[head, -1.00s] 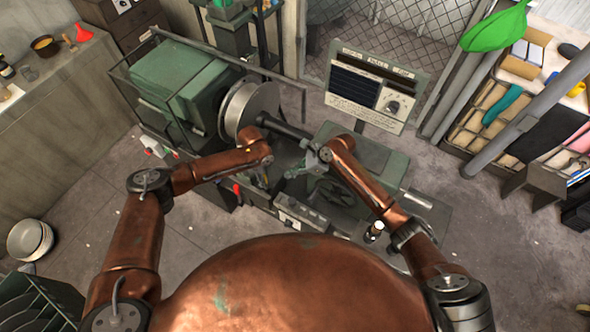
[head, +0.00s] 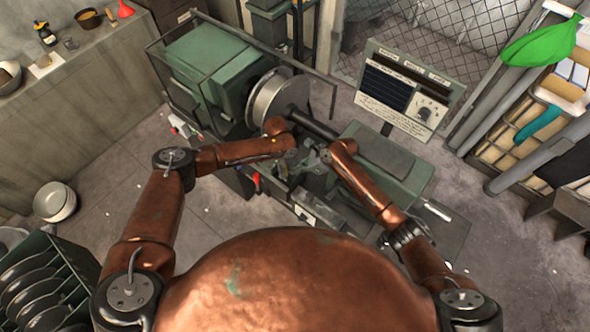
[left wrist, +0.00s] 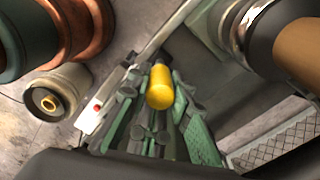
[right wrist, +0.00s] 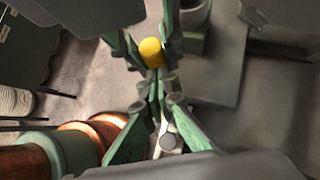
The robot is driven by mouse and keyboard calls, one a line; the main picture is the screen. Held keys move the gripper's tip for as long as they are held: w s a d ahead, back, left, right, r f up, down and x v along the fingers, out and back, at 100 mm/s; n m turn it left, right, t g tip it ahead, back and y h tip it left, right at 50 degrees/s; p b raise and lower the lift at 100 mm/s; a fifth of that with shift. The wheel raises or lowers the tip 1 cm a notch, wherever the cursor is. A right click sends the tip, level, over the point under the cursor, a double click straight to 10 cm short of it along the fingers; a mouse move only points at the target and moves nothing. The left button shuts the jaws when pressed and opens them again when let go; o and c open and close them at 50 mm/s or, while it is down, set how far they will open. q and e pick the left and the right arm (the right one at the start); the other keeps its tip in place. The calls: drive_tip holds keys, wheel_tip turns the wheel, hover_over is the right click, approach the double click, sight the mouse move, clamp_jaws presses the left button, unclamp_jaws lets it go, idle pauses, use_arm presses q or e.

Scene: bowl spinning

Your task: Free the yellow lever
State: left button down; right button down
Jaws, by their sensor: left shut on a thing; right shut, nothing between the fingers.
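The yellow lever shows as a yellow rounded knob in the left wrist view (left wrist: 160,87), in line with green finger links, and in the right wrist view (right wrist: 151,52). My left gripper (head: 284,168) is shut on it at the front of the green machine. My right gripper (head: 312,168) is shut and empty, close beside the left one. In the right wrist view the right fingertips (right wrist: 164,88) meet just below the knob. In the head view my arms and grippers hide the lever.
The green machine (head: 205,65) carries a round metal drum (head: 278,95) and a dark bar behind my grippers. A control panel (head: 408,88) stands at right behind them.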

use_arm(q)
drive_tip(key=shift+w+r, duration=0.2)
drive_tip(key=shift+w, duration=0.05)
use_arm(e)
drive_tip(key=shift+w+a+r, duration=0.15)
drive_tip(key=shift+w+a, duration=0.1)
drive_tip(key=shift+a, duration=0.5)
use_arm(q)
drive_tip(key=shift+s+d, duration=0.1)
